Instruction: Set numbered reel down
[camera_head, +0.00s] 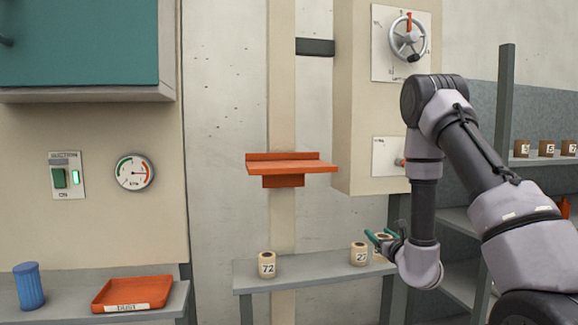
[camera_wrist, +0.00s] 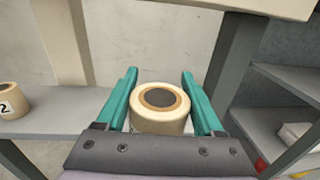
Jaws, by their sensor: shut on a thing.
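My gripper (camera_head: 380,237) has green fingers and is shut on a cream reel (camera_head: 381,247) at the right end of the grey shelf (camera_head: 315,268). In the wrist view the held reel (camera_wrist: 160,120) sits upright between the fingers (camera_wrist: 160,85), its dark round core facing up. Its number is mostly hidden by the gripper. I cannot tell whether its base touches the shelf. A reel marked 72 (camera_head: 267,264) stands upright at the shelf's left. Another numbered reel (camera_head: 359,254) stands just left of my gripper; its digits are hard to read.
An orange ledge (camera_head: 291,168) juts out above the shelf. The cream cabinet (camera_head: 362,100) with a handwheel (camera_head: 407,38) overhangs behind my arm. Side shelves (camera_head: 460,218) with small boxes stand at right. An orange tray (camera_head: 133,292) and blue cup (camera_head: 29,286) are at left.

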